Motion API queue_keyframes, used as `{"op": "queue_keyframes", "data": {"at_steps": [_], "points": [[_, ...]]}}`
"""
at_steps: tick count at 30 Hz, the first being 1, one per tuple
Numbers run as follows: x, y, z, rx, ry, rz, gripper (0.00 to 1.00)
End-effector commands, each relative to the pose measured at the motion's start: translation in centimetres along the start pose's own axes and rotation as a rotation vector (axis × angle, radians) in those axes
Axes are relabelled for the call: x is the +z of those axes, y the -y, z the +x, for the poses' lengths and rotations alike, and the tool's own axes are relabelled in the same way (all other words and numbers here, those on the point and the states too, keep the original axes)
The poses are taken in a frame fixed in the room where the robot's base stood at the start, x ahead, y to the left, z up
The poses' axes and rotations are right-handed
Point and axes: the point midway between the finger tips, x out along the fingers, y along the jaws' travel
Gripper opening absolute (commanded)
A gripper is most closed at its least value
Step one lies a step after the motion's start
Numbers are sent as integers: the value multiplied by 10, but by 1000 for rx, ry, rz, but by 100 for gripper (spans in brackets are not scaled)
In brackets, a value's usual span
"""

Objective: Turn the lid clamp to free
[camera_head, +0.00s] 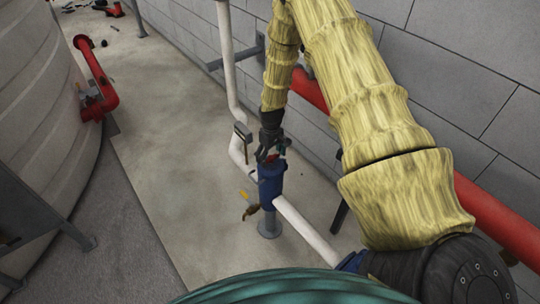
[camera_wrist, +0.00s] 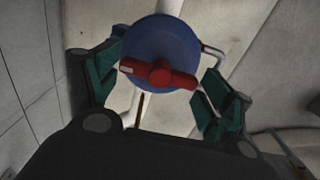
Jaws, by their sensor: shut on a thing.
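A blue cylindrical housing (camera_head: 270,188) stands upright on a grey post foot at the wall-side pipework. Its round blue lid (camera_wrist: 160,38) faces me in the wrist view. The red lid clamp (camera_wrist: 158,74), a bar with a round hub, lies across the lid, slightly tilted, with a pale mark at its left end. My gripper (camera_head: 270,150) is above the housing, pointing down. In the wrist view its green-padded fingers (camera_wrist: 163,80) are at the two ends of the clamp, shut on it. In the head view the gripper mostly hides the clamp.
A white pipe (camera_head: 305,230) runs from the housing to the lower right; another (camera_head: 227,60) rises behind. A red pipe (camera_head: 490,215) runs along the block wall. A brown item (camera_head: 251,211) is beside the housing. A large tank (camera_head: 40,100) stands left, with clear floor between.

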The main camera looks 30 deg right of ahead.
Motion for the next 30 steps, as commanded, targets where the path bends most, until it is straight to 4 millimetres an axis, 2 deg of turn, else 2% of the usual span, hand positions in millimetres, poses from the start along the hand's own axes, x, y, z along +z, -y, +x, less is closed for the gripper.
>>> {"op": "queue_keyframes", "data": {"at_steps": [1, 2, 4, 5, 19, 23, 30], "points": [[0, 1, 0, 0, 0, -2, 56], [0, 1, 0, 0, 0, -2, 86], [0, 1, 0, 0, 0, -2, 98], [0, 0, 0, 0, 0, -2, 100], [0, 0, -5, 0, -1, 0, 100], [-1, 0, -18, 1, -2, 0, 100], [-1, 1, -55, 1, -2, -1, 100]]}}
